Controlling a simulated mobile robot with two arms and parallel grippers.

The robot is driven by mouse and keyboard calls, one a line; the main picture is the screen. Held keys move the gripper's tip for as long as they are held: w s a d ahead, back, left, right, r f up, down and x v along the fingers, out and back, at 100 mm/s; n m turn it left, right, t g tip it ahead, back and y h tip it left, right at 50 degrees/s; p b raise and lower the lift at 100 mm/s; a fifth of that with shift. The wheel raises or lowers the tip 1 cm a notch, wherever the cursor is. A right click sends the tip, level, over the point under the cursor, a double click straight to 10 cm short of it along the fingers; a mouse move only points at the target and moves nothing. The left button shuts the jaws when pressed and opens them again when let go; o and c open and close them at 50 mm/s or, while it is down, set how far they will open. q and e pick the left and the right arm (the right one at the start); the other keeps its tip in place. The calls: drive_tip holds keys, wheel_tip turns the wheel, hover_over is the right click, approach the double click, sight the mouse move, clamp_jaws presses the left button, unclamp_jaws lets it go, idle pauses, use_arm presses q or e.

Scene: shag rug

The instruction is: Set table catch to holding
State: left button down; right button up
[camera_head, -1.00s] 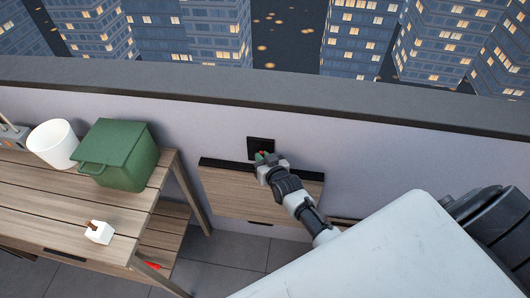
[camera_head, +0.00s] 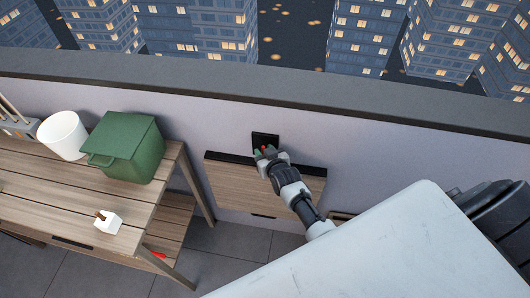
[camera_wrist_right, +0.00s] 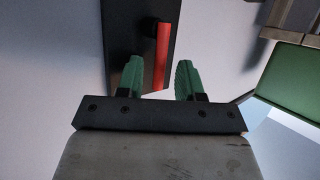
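The table catch is a black plate (camera_head: 265,139) on the wall above the folding wooden table (camera_head: 238,188). Its red lever (camera_wrist_right: 162,56) hangs from a dark pivot in the right wrist view. My right gripper (camera_head: 264,152) is at the catch, partly covering it in the head view. The folding table hangs below the catch against the wall. My left gripper is not in view.
A slatted wooden table (camera_head: 60,209) on the left holds a green lidded box (camera_head: 126,148), a white pot (camera_head: 64,135) and a small white block-like object (camera_head: 108,222). A parapet ledge (camera_head: 200,93) runs above the wall. Tiled floor (camera_head: 232,244) is open between the tables.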

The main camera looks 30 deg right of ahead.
drive_tip(key=v, duration=1)
drive_tip(key=shift+s, duration=0.4)
drive_tip(key=shift+r, duration=0.1)
drive_tip(key=s+a+f+g+b, duration=0.15)
drive_tip(key=s+f, duration=0.25)
drive_tip(key=f, duration=0.4)
drive_tip(key=s+a+f+n+g+y, duration=0.1)
drive_tip(key=s+f+g, duration=0.2)
drive_tip(key=s+f, duration=0.3)
drive_tip(key=s+a+f+g+b, duration=0.1)
drive_tip(key=s+f+g, duration=0.15)
drive_tip(key=f, duration=0.65)
drive_tip(key=s+f+g, duration=0.2)
drive_tip(key=s+f, duration=0.2)
drive_tip(key=s, duration=0.4)
drive_tip(key=s+d+f+n+g, duration=0.1)
drive_tip(key=s+f+g, duration=0.1)
drive_tip(key=s+f, duration=0.3)
drive_tip(key=s+d+f+n+g+b, duration=0.1)
drive_tip(key=s+f, duration=0.4)
drive_tip(key=s, duration=0.7)
drive_tip(key=shift+s+g, duration=0.35)
drive_tip(key=shift+g, duration=0.05)
